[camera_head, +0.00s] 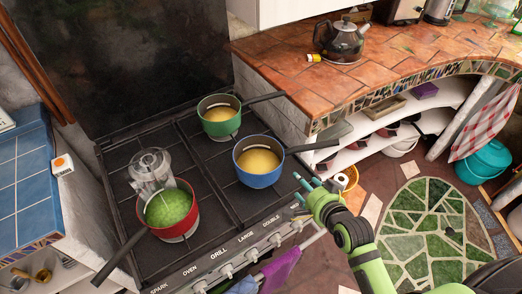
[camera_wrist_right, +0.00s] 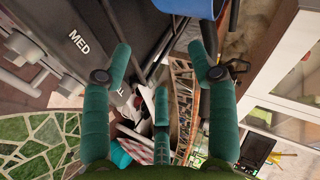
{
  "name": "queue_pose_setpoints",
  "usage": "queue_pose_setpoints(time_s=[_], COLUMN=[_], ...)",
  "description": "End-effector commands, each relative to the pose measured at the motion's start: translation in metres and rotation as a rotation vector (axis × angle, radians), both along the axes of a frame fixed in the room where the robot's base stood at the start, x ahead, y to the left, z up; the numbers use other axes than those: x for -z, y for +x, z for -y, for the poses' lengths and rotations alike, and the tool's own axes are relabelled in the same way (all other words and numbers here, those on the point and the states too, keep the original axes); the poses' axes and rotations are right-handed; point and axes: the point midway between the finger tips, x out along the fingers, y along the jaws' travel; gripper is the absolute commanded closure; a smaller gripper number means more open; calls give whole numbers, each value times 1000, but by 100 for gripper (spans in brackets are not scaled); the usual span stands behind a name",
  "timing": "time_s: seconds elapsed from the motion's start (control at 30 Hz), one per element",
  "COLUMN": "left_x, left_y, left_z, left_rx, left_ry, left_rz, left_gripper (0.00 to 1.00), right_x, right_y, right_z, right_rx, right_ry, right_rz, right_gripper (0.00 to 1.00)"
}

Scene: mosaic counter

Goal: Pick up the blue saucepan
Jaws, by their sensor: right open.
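The blue saucepan (camera_head: 258,178) stands upright on the stove's right front area, with yellow contents. Its dark handle (camera_head: 312,146) points right, past the stove edge. In the right wrist view, part of a blue surface, likely the saucepan (camera_wrist_right: 190,38), shows at the top edge, with a dark bar beside it that may be the handle. My right gripper (camera_head: 308,188) is open and empty, right of the saucepan and below its handle, apart from both. Its spread green fingers (camera_wrist_right: 164,60) also show in the right wrist view. My left gripper is out of view.
A green saucepan (camera_head: 220,126) stands behind the blue one. A red saucepan (camera_head: 172,226) with green contents and a clear blender-like jug (camera_head: 150,170) are left. Stove knobs (camera_head: 275,241) line the front. A tiled counter (camera_head: 300,75) with a kettle (camera_head: 342,42) lies behind right.

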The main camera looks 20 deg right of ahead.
Motion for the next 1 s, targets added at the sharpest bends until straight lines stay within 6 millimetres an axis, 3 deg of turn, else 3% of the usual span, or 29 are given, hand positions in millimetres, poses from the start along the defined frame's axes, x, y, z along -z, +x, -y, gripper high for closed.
queue_pose_setpoints(time_s=[0.2, 0.4, 1.0], left_x=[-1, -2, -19], left_y=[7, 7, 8], left_z=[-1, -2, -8], left_rx=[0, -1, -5], left_ry=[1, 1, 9], left_rz=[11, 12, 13], left_gripper=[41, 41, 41], right_x=[-24, -37, -21], right_y=[28, 42, 103], right_z=[22, 37, 39], right_rx=[148, 220, 224], right_ry=[236, 371, 376], right_rz=[158, 246, 252], right_gripper=[41, 41, 41])
